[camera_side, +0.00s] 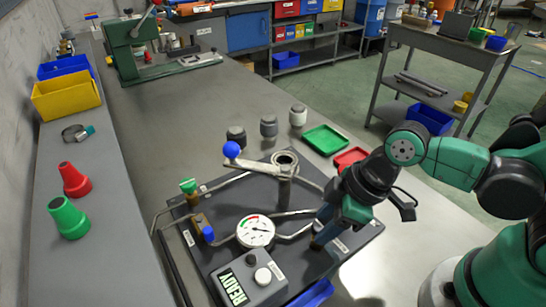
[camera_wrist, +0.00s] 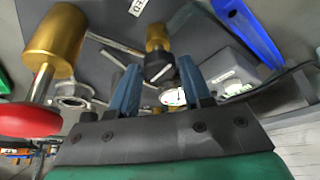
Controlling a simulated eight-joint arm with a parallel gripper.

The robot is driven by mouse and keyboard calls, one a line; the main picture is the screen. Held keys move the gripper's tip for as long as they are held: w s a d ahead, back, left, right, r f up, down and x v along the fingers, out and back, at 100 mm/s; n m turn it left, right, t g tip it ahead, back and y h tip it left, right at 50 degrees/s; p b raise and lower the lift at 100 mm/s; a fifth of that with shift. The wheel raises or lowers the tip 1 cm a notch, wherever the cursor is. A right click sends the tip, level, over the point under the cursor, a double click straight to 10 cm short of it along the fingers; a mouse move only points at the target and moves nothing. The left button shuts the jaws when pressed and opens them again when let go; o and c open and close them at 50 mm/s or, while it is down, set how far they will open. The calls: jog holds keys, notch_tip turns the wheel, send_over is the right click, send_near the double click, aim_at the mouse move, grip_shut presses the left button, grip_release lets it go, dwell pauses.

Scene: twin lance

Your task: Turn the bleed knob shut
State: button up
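In the wrist view a black knob (camera_wrist: 158,68) with a pale line on its face sits on a brass fitting (camera_wrist: 157,38); a partly cut-off label ending in "ED" (camera_wrist: 137,6) is near it. I take it for the bleed knob. My gripper (camera_wrist: 158,68) has its two blue fingers apart, one on each side of the knob in the picture, with gaps showing; I cannot tell the depth between them. In the side view my gripper (camera_side: 322,238) points down over the right part of the dark board (camera_side: 205,255); the knob is hidden there.
Close by on the board are a gauge (camera_side: 255,231), a READY box (camera_side: 249,281) and a blue-balled lever (camera_side: 255,163). In the wrist view, a large brass cylinder (camera_wrist: 58,40) with a red disc (camera_wrist: 30,120) is at left. Bare bench (camera_side: 190,115) lies behind the board.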

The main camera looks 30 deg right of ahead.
grip_shut()
jog(key=shift+m, duration=0.3)
jog(key=m, duration=0.2)
jog(key=m+t+h, duration=0.1)
jog(key=m, duration=0.1)
jog(key=shift+s+a+h, duration=0.1)
jog(key=shift+a+h, duration=0.05)
jog(key=shift+h, duration=0.15)
jog(key=m+h, duration=0.1)
jog(key=m, duration=0.3)
jog(key=shift+a+m+h, duration=0.15)
jog(key=shift+m+h, duration=0.25)
jog(key=m+h, duration=0.1)
jog(key=m, duration=0.3)
jog(key=shift+a+h, duration=0.15)
jog(key=shift+h, duration=0.25)
jog(key=shift+m+g+h, duration=0.5)
jog(key=shift+m, duration=1.7)
